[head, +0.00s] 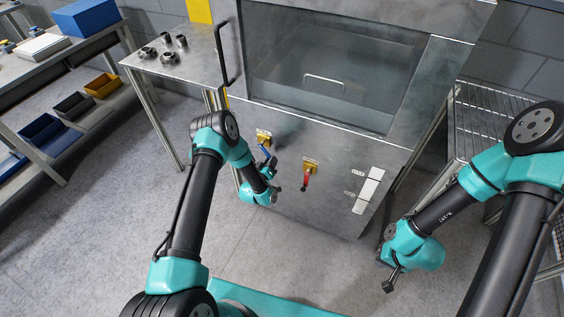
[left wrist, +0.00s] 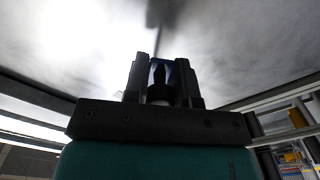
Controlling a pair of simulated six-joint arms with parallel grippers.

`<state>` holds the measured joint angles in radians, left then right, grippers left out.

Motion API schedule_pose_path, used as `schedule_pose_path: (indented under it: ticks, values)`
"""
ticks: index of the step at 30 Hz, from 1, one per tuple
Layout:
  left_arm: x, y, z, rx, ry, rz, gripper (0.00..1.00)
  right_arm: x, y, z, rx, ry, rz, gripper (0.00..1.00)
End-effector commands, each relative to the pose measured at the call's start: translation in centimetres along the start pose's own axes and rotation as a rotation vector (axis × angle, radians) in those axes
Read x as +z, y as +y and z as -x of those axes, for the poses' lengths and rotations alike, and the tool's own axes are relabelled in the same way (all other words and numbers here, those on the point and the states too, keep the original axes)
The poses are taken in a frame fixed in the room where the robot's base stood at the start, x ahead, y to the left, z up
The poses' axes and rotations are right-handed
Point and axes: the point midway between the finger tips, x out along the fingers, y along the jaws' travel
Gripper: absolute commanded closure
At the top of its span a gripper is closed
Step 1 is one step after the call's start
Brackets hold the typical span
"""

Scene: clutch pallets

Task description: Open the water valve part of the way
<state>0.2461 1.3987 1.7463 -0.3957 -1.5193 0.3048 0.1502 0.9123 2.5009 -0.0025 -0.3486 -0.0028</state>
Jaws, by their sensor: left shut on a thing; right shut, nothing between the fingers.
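The valve with the blue lever (head: 265,151) is on the lower front of the steel cabinet, on a yellow mount (head: 263,136). Its lever slants down to the right. My left gripper (head: 271,168) is at the lever's lower end, shut on it. In the left wrist view a dark bluish piece (left wrist: 159,72) shows between the fingers. Which part of the lever is held is hard to see. My right gripper (head: 390,285) is shut and empty, low at the right, away from the cabinet.
A second valve with a red lever (head: 306,182) hangs just right of the blue one, close to my left gripper. White label plates (head: 368,190) are further right. A side table (head: 180,65) with metal parts stands left, a wire rack (head: 485,110) right.

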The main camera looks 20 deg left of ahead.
Motion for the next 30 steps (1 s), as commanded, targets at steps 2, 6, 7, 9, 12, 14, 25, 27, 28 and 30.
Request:
schedule_pose_path:
  ticks: [2, 6, 7, 9, 12, 14, 25, 27, 28, 30]
  values:
    - [-0.20, -0.21, 0.22, -0.004, 0.002, 0.008, 1.00, 0.00, -0.01, 0.00, 0.000, 0.000, 0.000, 1.00]
    - [-0.30, -0.32, 0.33, -0.006, 0.004, 0.013, 1.00, 0.00, -0.01, 0.00, 0.000, 0.000, 0.000, 1.00]
    - [-0.29, -0.31, 0.33, -0.006, 0.004, 0.013, 1.00, 0.00, -0.01, 0.00, 0.000, 0.000, 0.000, 1.00]
    - [-0.28, -0.30, 0.32, -0.006, 0.004, 0.012, 1.00, 0.00, -0.01, 0.00, 0.000, 0.000, 0.000, 1.00]
    - [-0.28, -0.30, 0.31, -0.006, 0.004, 0.012, 1.00, 0.00, 0.00, 0.00, 0.000, 0.000, 0.000, 1.00]
    - [-0.28, -0.30, 0.31, -0.006, 0.004, 0.012, 0.74, 0.00, 0.00, 0.00, 0.000, 0.000, 0.000, 1.00]
    - [-0.30, -0.31, 0.29, -0.006, 0.004, 0.011, 0.50, 0.00, 0.00, 0.00, 0.000, 0.000, 0.000, 1.00]
    - [-0.31, -0.31, 0.29, -0.006, 0.004, 0.011, 0.50, 0.00, 0.00, 0.00, 0.000, 0.000, 0.000, 1.00]
    - [-0.31, -0.31, 0.31, -0.006, 0.004, 0.011, 0.50, 0.00, 0.00, 0.00, 0.000, 0.000, 0.000, 1.00]
    - [-0.31, -0.33, 0.42, -0.006, 0.004, 0.011, 0.50, 0.00, 0.00, 0.00, 0.000, 0.000, 0.000, 1.00]
